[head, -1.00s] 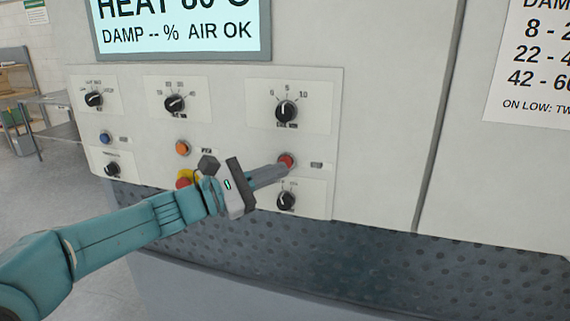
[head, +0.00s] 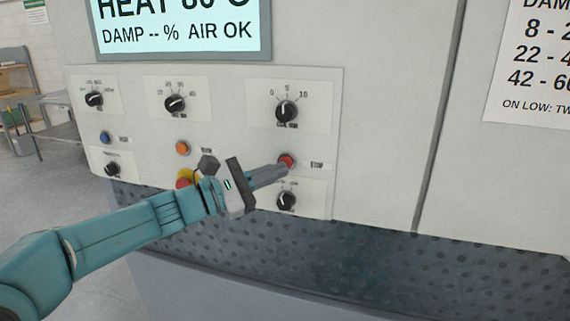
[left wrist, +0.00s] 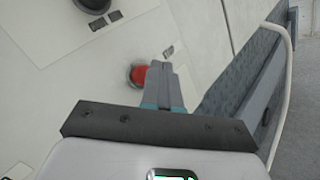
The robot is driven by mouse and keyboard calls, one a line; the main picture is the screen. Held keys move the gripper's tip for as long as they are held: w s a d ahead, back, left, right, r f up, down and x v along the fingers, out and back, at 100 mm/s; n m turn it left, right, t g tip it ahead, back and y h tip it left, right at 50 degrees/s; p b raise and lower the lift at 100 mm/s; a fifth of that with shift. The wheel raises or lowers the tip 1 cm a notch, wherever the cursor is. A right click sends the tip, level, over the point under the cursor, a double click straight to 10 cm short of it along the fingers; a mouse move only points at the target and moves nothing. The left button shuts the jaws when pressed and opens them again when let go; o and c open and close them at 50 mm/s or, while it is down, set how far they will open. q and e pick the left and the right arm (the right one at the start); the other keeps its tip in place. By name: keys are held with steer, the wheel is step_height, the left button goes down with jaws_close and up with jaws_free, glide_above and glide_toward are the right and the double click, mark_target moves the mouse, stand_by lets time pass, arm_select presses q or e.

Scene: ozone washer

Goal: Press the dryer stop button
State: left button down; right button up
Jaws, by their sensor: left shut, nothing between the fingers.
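The red stop button (head: 287,160) sits on the right part of the dryer's control panel, with a small label to its right. It also shows in the left wrist view (left wrist: 139,74), partly covered by my fingertips. My left gripper (head: 284,168) is shut and empty, its fingertips at the lower edge of the red button. In the left wrist view the closed fingers (left wrist: 158,68) overlap the button's right side. I cannot tell whether they touch it. My right gripper is not in view.
A black knob (head: 286,112) is above the button and another black knob (head: 287,201) is just below. An orange button (head: 182,148), a blue button (head: 105,138) and a red-and-yellow emergency button (head: 186,179) are to the left. A perforated dark panel (head: 330,255) lies below.

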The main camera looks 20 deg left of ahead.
arm_select(q)
steer(key=shift+w, duration=0.1)
stand_by(0.4)
steer(key=shift+w, duration=0.35)
steer(key=shift+w, duration=0.45)
stand_by(0.9)
steer(key=shift+s+b, duration=0.55)
steer(key=shift+s, duration=0.4)
